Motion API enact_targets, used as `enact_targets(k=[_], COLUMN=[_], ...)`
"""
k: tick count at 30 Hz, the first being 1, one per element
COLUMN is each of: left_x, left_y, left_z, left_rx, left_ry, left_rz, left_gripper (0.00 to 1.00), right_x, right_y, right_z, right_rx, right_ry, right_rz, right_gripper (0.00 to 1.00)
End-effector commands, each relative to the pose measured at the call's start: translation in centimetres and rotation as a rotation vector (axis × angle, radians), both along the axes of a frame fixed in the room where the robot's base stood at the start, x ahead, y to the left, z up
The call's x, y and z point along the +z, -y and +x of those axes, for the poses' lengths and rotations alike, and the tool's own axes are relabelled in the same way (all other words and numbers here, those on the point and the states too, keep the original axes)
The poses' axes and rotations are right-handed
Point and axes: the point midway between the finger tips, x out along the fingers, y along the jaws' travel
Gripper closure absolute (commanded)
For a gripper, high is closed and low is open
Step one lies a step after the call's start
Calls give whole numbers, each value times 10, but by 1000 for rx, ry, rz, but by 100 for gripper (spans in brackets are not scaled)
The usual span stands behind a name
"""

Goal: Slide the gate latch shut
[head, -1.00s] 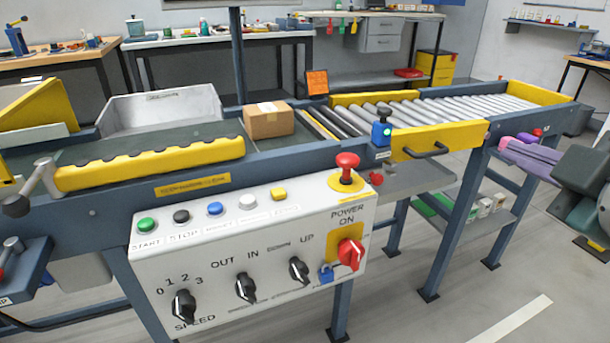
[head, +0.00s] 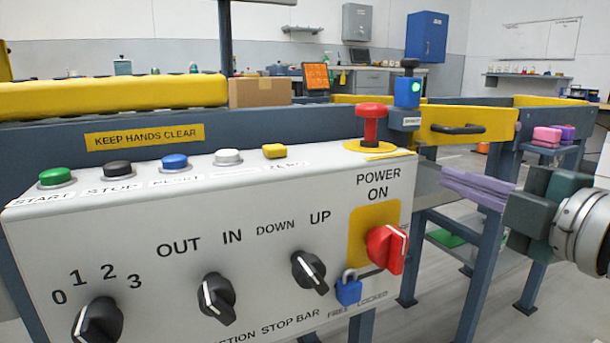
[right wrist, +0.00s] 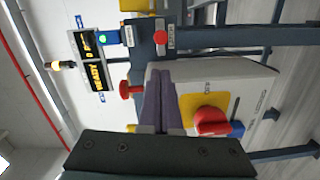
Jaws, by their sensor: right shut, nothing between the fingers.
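The yellow gate (head: 440,131) with a black handle (head: 459,129) crosses the conveyor frame to the right of the control box. At its left end stands a blue block (head: 407,92) with a black knob on top and a green light; I cannot tell which part is the sliding latch. My right gripper (head: 445,180) comes in from the right, its purple fingers shut and empty. It appears below the gate handle in the picture, apart from it. The shut fingers also show in the right wrist view (right wrist: 157,76). My left gripper is out of view.
The white control box (head: 270,240) fills the lower left, with a red mushroom button (head: 372,122), a red power switch (head: 387,248) and a blue padlock (head: 348,288). A cardboard box (head: 260,92) sits behind it.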

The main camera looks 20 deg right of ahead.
Motion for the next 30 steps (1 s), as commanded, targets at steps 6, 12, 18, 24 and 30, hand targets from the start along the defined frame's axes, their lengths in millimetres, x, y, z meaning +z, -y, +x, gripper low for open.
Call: enact_targets(k=[6,12,18,24,30], left_x=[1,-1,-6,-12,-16], left_y=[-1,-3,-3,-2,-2], left_z=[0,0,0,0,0], left_rx=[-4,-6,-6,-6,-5], left_ry=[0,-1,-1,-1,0], left_rz=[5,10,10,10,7], left_gripper=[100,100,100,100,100], right_x=[1,1,0,-1,-3], right_y=[0,0,0,0,-1], right_z=[0,7,32,62,86], right_rx=[0,1,-1,-2,-2], right_ry=[0,2,4,4,2], right_rz=[0,0,-1,1,1], right_gripper=[100,100,100,100,100])
